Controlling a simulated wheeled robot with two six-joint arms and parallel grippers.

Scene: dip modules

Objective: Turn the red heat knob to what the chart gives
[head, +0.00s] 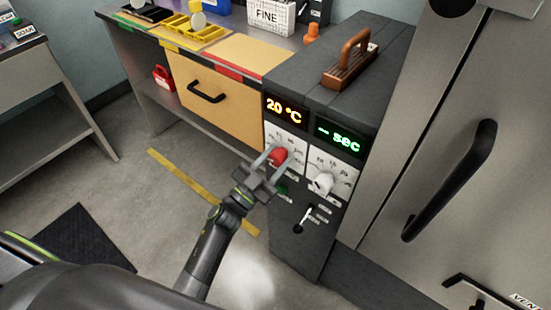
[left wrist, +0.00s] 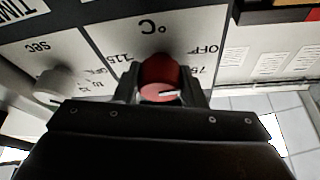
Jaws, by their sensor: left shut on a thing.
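The red heat knob (head: 279,155) sits on the white dial plate of the dark grey machine, below the amber display (head: 286,108) reading "20 °C". My left gripper (head: 271,162) is shut on the knob, one finger on each side. In the left wrist view the red knob (left wrist: 160,78) shows between the fingers (left wrist: 165,92), with a white pointer line on its face. The dial marks "OFF", "75" and "115" show around it; other marks are hidden by the gripper. No chart can be made out. My right gripper is not in view.
A white knob (head: 323,183) sits right of the red one, under a green "-- sec" display (head: 337,137). A small lever (head: 304,218) is below. A steel door with a black handle (head: 452,180) stands at right. A drawer cabinet (head: 217,95) is at left.

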